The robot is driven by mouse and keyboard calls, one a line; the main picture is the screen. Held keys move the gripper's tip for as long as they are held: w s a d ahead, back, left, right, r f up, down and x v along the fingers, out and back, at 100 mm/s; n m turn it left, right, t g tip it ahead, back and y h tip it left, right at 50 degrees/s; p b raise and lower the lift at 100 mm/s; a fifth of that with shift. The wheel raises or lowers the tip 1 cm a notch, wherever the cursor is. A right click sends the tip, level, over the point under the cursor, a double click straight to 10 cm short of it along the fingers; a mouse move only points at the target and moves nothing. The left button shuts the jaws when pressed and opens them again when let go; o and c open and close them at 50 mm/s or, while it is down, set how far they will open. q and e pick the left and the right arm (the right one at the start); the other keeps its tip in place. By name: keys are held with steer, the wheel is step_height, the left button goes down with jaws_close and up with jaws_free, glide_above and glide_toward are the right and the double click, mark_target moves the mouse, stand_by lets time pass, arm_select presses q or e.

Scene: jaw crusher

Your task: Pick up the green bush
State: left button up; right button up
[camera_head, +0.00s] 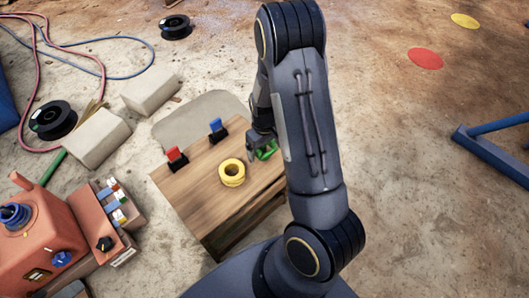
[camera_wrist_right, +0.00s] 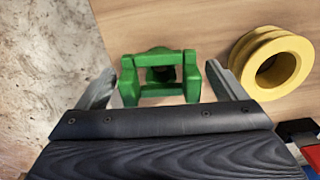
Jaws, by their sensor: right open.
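The green bush (camera_head: 267,151) is at the right edge of the wooden table, partly hidden by my right gripper and arm. In the right wrist view the green piece (camera_wrist_right: 154,60) looks like a bracket with two legs and a dark round part in its middle. My right gripper (camera_head: 257,150) is open over it. In the wrist view its two fingers (camera_wrist_right: 170,79) stand to the left and right of the green piece, with a gap visible on each side. Whether they touch it lower down I cannot tell. My left gripper is not in view.
A yellow ring (camera_head: 231,173) lies close by on the wooden table (camera_head: 195,200). A red clip (camera_head: 175,158) and a blue clip (camera_head: 217,129) stand on its far edge. An orange machine (camera_head: 40,235) is at left, a blue frame (camera_head: 495,150) at right.

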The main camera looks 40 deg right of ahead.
steer(key=shift+f, duration=0.15)
steer(key=c, duration=1.2)
steer(key=shift+c, duration=0.2)
